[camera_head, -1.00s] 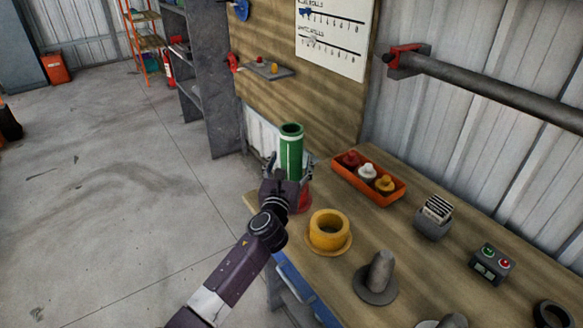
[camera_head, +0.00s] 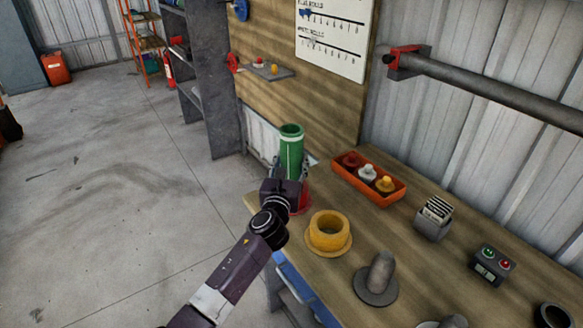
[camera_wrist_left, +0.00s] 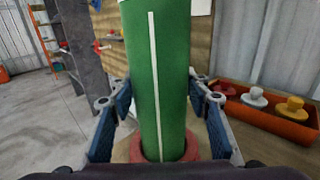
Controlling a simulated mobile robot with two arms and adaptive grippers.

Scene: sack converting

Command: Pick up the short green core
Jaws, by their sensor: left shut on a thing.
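The short green core (camera_head: 291,149) stands upright near the far left end of the bench, a hollow tube with a pale vertical stripe. Its foot is at a red base (camera_head: 304,199), mostly hidden by my arm in the head view. In the left wrist view the green core (camera_wrist_left: 158,75) fills the middle, and a red ring (camera_wrist_left: 163,150) surrounds its bottom. My left gripper (camera_wrist_left: 162,108) has a blue finger on each side of the core and is shut on it. My right gripper is not in view.
A yellow core on a flanged base (camera_head: 328,232) stands just right of my arm. Behind it is an orange tray (camera_head: 368,182) with several knobbed pieces. A grey peg (camera_head: 378,277), a card holder (camera_head: 434,218) and a button box (camera_head: 491,265) stand farther right.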

